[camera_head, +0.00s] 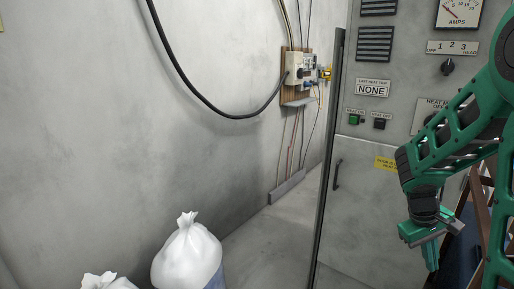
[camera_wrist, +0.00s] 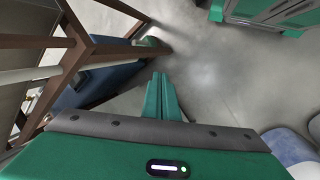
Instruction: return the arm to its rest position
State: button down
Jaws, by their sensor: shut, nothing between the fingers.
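My green arm is folded at the right of the head view, in front of a grey control cabinet (camera_head: 356,215). My gripper (camera_head: 432,262) hangs from it, pointing down. In the wrist view the two green fingers of my gripper (camera_wrist: 161,82) lie together, shut, with nothing between them. Below the fingers there is only bare floor, and they appear apart from everything around them.
A brown frame (camera_wrist: 90,50) stands close at the left of the wrist view, with a dark blue thing (camera_wrist: 75,92) beside it. White tied bags (camera_head: 187,255) stand at the lower left of the head view. Open concrete floor (camera_wrist: 215,85) lies under my gripper.

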jog(key=s+a+r+m+y, duration=0.2)
jog(key=s+a+r+m, duration=0.1)
jog(key=s, duration=0.6)
jog(key=s+a+r+m+t+y, duration=0.1)
jog(key=s+a+r, duration=0.4)
jog(key=s, duration=0.5)
jog(key=m+y, duration=0.1)
jog(key=m, duration=0.1)
jog(key=shift+a+m, duration=0.3)
jog(key=shift+m, duration=0.1)
